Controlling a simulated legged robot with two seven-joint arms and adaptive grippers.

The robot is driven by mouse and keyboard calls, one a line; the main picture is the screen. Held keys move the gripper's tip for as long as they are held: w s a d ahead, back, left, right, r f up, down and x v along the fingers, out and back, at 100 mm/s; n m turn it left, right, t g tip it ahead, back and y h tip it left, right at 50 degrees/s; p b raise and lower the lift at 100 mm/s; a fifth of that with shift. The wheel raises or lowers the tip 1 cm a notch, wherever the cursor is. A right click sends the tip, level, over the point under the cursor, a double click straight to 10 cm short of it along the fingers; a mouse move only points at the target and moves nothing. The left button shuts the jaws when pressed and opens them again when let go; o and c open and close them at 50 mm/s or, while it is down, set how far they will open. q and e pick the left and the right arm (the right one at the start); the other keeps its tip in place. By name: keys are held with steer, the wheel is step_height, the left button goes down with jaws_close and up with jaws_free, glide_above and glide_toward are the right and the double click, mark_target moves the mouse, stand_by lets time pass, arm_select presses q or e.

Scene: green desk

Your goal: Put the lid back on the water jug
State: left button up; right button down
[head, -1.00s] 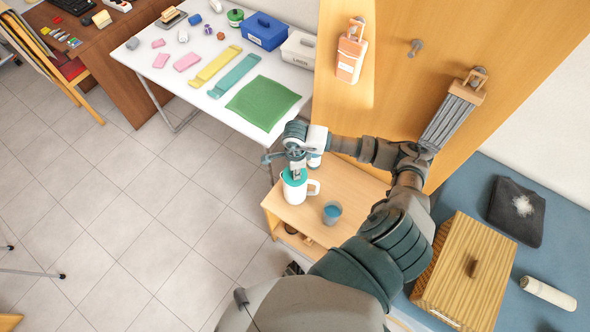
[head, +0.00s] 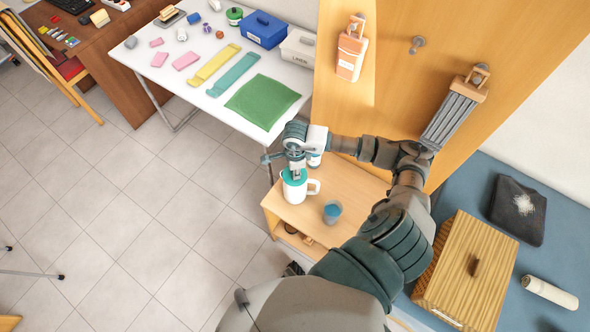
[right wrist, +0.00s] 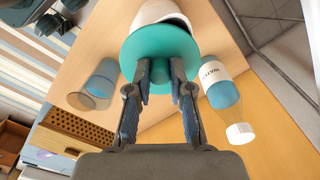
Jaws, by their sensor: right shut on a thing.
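The white water jug (head: 299,193) stands upright on the small wooden table, its handle towards the right. My right gripper (head: 296,168) is above it, shut on the knob of the round teal lid (head: 292,177). In the right wrist view, both fingertips (right wrist: 160,88) close on the knob, and the lid (right wrist: 160,48) covers most of the jug (right wrist: 158,10). A dark crescent shows between the lid and the jug's white rim, so the lid looks slightly off-centre. I cannot tell whether it touches the rim. My left gripper is out of view.
A blue cup (head: 332,212) stands on the wooden table (head: 350,188), right of the jug. A blue-and-white bottle (right wrist: 220,92) stands close to my right fingers. A tall wooden panel (head: 390,90) rises behind the arm. A slatted wooden box (head: 455,265) sits at the right.

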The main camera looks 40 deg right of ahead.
stand_by(0.3)
steer(key=c, duration=1)
jaws_free()
steer(key=shift+o, duration=0.2)
